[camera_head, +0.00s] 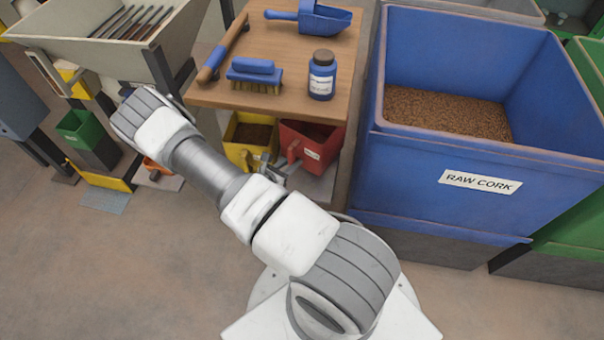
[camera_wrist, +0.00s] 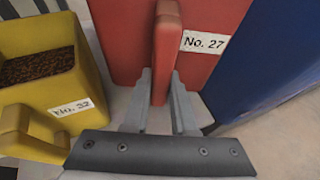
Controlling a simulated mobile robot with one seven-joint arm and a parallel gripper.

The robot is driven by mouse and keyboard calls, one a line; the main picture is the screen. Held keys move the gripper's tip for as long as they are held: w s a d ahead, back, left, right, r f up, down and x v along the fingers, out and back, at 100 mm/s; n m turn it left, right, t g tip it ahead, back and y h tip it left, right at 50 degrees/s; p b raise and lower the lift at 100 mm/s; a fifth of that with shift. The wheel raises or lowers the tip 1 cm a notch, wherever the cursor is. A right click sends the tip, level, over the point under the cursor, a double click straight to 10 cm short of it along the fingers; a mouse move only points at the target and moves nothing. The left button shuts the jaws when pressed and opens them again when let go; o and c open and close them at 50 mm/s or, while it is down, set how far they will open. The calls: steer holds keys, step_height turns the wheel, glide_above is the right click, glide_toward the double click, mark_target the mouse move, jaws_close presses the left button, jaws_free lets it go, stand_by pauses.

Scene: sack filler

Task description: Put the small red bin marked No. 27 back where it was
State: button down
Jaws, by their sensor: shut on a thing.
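The small red bin (camera_head: 307,150) sits under the wooden table, on a pale low surface. In the wrist view the red bin (camera_wrist: 127,40) fills the upper middle, with its "No. 27" label facing me. My gripper (camera_wrist: 160,105) is shut on the red bin's upright handle, one finger on each side. In the head view my gripper (camera_head: 279,168) shows small in front of the bin, partly hidden by my arm. The bin looks upright; I cannot tell whether its base touches the surface.
A yellow bin (camera_wrist: 42,88) marked No. 32, holding brown granules, stands just left of the red bin. The large blue raw cork container (camera_head: 450,185) stands close on the right. The wooden table (camera_head: 290,50) above carries a brush, a bottle and a scoop.

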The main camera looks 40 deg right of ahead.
step_height(320, 180, down, 8)
steer(key=shift+r+b, duration=0.25)
steer(key=shift+b, duration=0.9)
steer(key=shift+f, duration=0.2)
steer(key=c, duration=0.7)
jaws_free()
